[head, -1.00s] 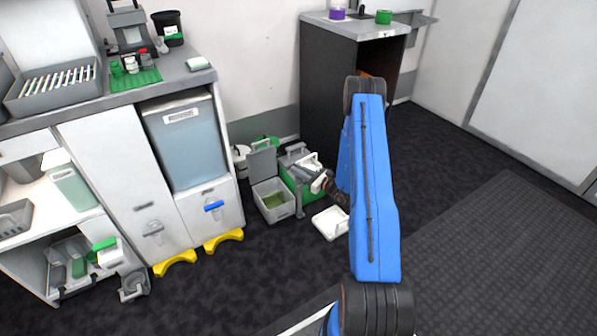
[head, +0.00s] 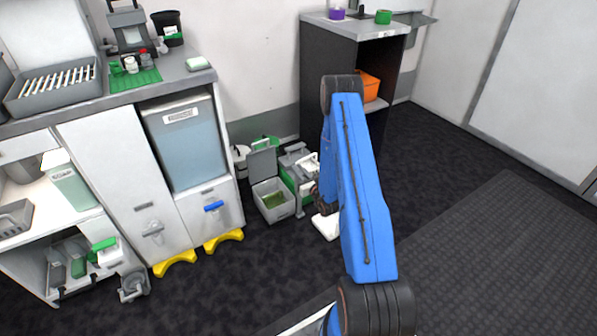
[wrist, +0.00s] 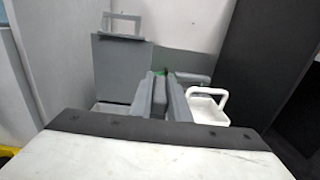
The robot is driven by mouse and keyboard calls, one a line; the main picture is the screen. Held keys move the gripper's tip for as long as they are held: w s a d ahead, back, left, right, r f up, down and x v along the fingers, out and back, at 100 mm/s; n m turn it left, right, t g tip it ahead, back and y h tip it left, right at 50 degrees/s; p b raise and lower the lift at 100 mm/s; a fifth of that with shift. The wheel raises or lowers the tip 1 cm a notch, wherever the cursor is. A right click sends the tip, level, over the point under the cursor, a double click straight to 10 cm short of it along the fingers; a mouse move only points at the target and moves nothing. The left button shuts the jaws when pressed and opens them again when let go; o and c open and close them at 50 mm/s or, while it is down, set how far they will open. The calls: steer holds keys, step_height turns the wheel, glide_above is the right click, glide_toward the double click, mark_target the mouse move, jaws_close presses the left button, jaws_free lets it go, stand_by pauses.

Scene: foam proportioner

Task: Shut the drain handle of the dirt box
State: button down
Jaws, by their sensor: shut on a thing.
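The dirt box (head: 273,208) is a grey bin on the floor with its lid up and green matter inside. It also shows in the wrist view, where its raised grey lid (wrist: 118,68) stands left of my fingers. My gripper (wrist: 161,76) is at the right side of the box, its two grey fingers close together. It is shut on a grey bar, which I take to be the drain handle (wrist: 194,78); the bar runs out to the right of the fingertips. The fingers hide most of the grip. In the head view my forearm and wrist cover part of this spot.
A white tray with a raised handle (wrist: 207,107) lies on the floor right of the fingers. A dark open cabinet (head: 325,75) stands behind. Floor at the right is open.

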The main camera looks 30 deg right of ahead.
steer(key=c, duration=1.7)
jaws_free()
steer(key=s, duration=1.7)
steer(key=shift+s+d, duration=0.15)
steer(key=shift+s, duration=0.05)
